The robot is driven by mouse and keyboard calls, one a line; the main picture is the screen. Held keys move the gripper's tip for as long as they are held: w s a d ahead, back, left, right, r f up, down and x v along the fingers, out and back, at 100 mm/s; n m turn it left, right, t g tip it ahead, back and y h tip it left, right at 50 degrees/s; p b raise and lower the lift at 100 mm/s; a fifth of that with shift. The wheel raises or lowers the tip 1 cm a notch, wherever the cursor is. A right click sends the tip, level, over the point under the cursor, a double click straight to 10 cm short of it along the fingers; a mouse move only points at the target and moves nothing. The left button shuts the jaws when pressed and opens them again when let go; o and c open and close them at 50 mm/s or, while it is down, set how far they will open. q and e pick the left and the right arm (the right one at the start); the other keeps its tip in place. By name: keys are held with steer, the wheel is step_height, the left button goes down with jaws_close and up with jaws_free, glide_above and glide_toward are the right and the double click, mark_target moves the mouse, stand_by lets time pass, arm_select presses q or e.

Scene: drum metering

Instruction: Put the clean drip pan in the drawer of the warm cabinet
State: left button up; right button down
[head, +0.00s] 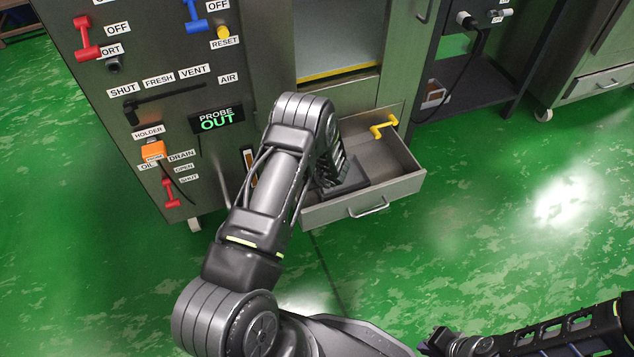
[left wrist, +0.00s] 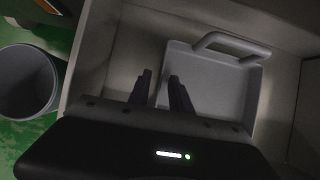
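The warm cabinet (head: 280,60) stands ahead with its drawer (head: 405,182) pulled open. A plain grey drip pan (left wrist: 215,92) lies in the drawer, with a raised loop handle at its far end in the left wrist view. Its dark surface also shows in the head view (head: 352,181), partly hidden by my left arm. My left gripper (left wrist: 160,76) is inside the drawer over the pan's left edge. Its fingers are apart with a gap, and the handle is not between them. My right gripper (head: 432,344) is low at the bottom right, away from the drawer; its fingers are unclear.
A yellow handle (head: 383,128) shows at the drawer's back right. A round grey bin (left wrist: 26,82) stands on the floor beside the drawer. Levers and labels cover the cabinet's left panel, including a "PROBE OUT" display (head: 217,120). Green floor right of the drawer is clear.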

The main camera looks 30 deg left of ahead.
arm_select(q)
steer(key=shift+r, duration=0.15)
steer(key=p+v, duration=0.3)
steer(key=v, duration=0.8)
steer(key=shift+d+r, duration=0.15)
steer(key=shift+r, duration=0.15)
steer(key=shift+s, duration=0.15)
stand_by(0.8)
